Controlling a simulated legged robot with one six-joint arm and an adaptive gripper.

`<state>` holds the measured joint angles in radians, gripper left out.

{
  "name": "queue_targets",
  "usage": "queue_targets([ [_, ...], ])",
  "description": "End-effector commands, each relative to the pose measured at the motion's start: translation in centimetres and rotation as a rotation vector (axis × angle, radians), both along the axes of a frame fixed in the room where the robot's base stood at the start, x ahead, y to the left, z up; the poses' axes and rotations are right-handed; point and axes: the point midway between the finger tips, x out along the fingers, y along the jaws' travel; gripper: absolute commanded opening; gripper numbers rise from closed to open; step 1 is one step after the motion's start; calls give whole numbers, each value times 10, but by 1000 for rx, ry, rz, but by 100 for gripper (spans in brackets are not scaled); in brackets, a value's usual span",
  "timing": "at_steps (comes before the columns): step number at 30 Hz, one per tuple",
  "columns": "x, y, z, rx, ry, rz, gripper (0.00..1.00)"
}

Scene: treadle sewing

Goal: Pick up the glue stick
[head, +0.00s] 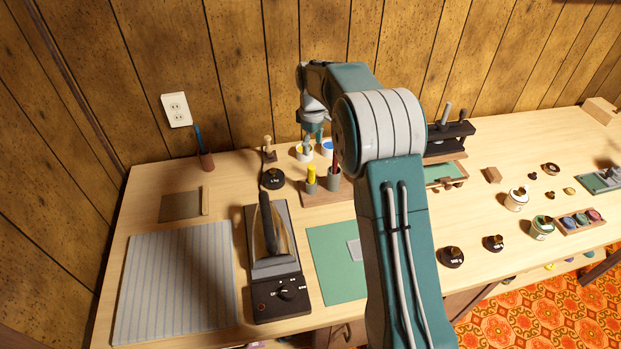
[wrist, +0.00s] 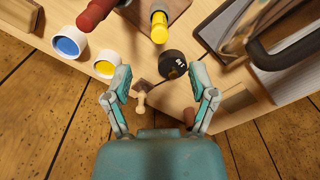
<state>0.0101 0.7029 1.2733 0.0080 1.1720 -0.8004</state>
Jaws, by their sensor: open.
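My gripper (wrist: 159,82) is open and empty in the wrist view, with its fingers wide apart. In the head view, my gripper (head: 315,133) hangs above the back of the table near the paint pots. A yellow stick (head: 311,172), which may be the glue stick, stands in a grey cup on a wooden block. It also shows in the wrist view (wrist: 159,28), beyond my fingertips and apart from them. A red stick (head: 334,168) stands in the neighbouring cup and appears in the wrist view (wrist: 98,12). I cannot tell for certain which is the glue stick.
A black weight (wrist: 172,64) and small wooden peg (wrist: 140,101) lie near my fingers. White pots hold blue (wrist: 68,47) and yellow (wrist: 104,68) paint. An iron-like device (head: 277,287) stands left of the green mat (head: 332,265). The panelled wall is close behind.

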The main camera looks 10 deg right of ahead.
Motion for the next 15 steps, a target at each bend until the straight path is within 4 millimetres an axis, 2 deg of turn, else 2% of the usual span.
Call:
queue_targets([
  [7,0,1,-40,0,3,0,74],
  [15,0,2,-59,0,1,-1,74],
])
